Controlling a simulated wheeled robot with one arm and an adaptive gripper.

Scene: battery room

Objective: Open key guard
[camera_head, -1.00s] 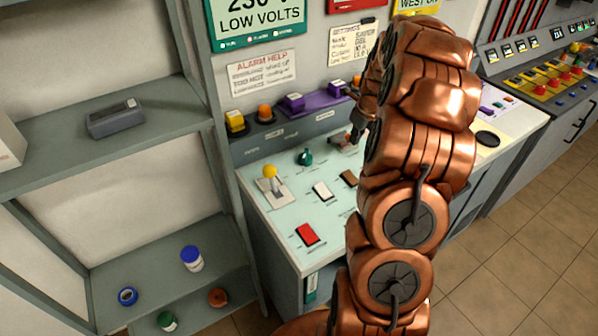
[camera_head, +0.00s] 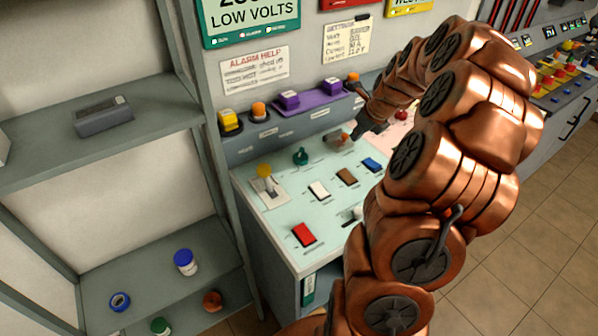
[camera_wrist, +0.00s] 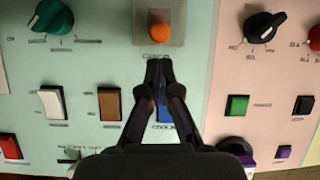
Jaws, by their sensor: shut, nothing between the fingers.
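On the pale green panel top, a grey plate with an orange knob-like part (camera_head: 337,139) looks like the key guard; I cannot tell its exact form or whether it is open. In the wrist view the same grey plate (camera_wrist: 158,10) is at the top centre, with the round orange part (camera_wrist: 159,31) on it. My gripper (camera_head: 356,138) is beside it on the right in the head view. In the wrist view my gripper (camera_wrist: 158,64) is shut and empty, its tips just below the orange part. I cannot tell if they touch. The fingers partly hide a blue switch (camera_wrist: 164,112).
Around it are a green rotary knob (camera_head: 300,156), a yellow-topped lever (camera_head: 264,171), white (camera_head: 319,190), brown (camera_head: 347,177) and red (camera_head: 303,235) switches. A back ledge holds yellow, orange and purple buttons. A pink panel with a black knob (camera_wrist: 262,27) lies right. Shelves stand left.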

